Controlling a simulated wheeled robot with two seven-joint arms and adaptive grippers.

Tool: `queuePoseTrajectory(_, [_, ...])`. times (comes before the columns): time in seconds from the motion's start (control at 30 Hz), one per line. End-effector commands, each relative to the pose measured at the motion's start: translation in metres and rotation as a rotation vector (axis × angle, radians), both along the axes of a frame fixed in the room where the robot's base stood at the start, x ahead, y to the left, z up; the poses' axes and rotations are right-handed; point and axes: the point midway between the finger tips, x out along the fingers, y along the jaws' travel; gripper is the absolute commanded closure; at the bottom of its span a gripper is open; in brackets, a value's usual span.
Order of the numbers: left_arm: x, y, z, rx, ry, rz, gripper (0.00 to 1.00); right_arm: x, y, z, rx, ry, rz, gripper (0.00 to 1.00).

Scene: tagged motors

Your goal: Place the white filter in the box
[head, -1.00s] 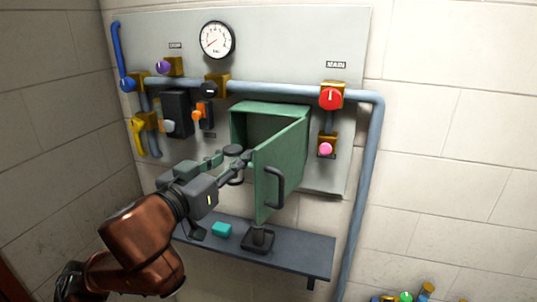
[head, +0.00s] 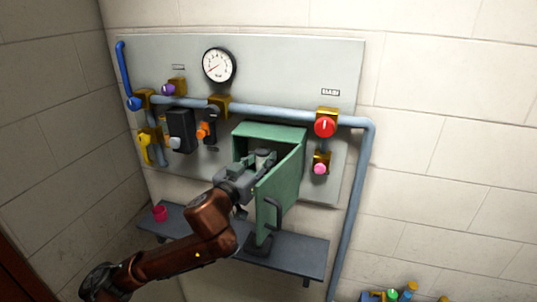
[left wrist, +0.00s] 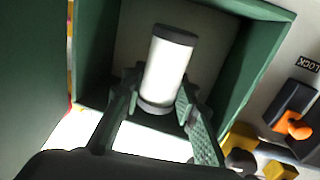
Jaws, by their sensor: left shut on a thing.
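The white filter (left wrist: 167,70), a white cylinder with dark grey end caps, stands roughly upright in the opening of the green box. It shows small and partly covered in the head view (head: 264,157). The green box (head: 270,130) is on the wall panel, its door swung open toward me on the right. My left gripper (left wrist: 157,86) is shut on the filter, one finger on each side near its lower part. In the head view the gripper (head: 252,168) is at the box mouth, left of the door. I cannot tell whether the filter touches the box floor. My right gripper is not in view.
The open door (head: 278,182) with its dark handle stands close right of my gripper. A grey shelf (head: 300,255) below holds a red cup (head: 159,213). Pipes, valves and a gauge (head: 219,65) surround the box. Coloured items (head: 400,293) lie at bottom right.

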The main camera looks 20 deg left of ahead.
Motion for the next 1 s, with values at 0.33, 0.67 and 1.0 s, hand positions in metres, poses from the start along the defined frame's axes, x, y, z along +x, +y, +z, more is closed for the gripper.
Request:
queuePoseTrajectory(0.33, [0.039, -0.008, 0.002, 0.0, -0.001, 0.0, 0.98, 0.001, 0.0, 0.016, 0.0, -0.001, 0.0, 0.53])
queuePoseTrajectory(0.67, [0.038, -0.007, -0.034, 0.001, -0.002, 0.0, 0.98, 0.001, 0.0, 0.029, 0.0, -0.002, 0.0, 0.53])
queuePoseTrajectory(1.0, [0.038, -0.008, -0.038, -0.001, -0.001, 0.0, 0.72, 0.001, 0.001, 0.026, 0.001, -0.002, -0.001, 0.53])
